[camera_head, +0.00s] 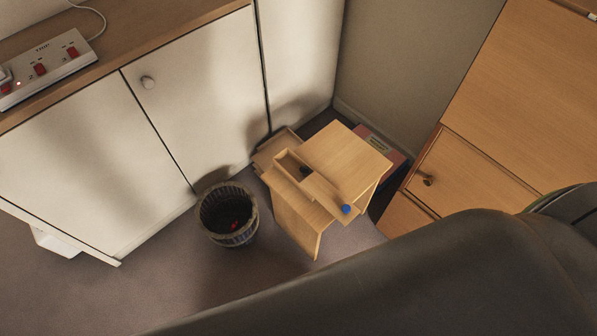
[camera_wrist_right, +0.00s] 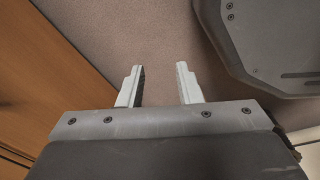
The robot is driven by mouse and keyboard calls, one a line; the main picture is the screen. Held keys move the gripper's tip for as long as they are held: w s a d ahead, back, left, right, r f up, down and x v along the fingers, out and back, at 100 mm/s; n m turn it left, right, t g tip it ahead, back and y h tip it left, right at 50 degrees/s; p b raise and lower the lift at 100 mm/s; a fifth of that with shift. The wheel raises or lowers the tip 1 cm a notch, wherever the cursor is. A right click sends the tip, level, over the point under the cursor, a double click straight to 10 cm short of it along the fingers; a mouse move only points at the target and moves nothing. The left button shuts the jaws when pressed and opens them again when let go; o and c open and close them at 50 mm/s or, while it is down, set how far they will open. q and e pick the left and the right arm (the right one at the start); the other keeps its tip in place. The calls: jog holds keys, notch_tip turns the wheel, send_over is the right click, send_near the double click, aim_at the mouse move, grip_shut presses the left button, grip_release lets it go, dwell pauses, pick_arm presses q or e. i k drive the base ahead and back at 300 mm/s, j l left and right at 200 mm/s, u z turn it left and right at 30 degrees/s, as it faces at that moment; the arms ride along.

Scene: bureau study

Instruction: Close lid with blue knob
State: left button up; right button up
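A light wooden piece (camera_head: 345,155) stands on the carpet in the corner in the head view. A narrow box (camera_head: 284,163) at its top is partly uncovered, and a dark thing shows inside. A wooden lid (camera_head: 322,192) with a blue knob (camera_head: 346,209) sits slid toward the lower right of the opening, leaving the upper-left part open. My right gripper (camera_wrist_right: 160,70) is open and empty in the right wrist view, over bare carpet. The lid and knob are not in that view. My left gripper is in neither view.
A wicker bin (camera_head: 228,217) with something red inside stands left of the wooden piece. White cabinet doors (camera_head: 165,95) are behind it. A wooden bureau (camera_head: 485,165) is on the right. A power strip (camera_head: 45,68) lies on the cabinet top.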

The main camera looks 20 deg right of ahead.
aim_at(322, 192)
jog(key=z, duration=1)
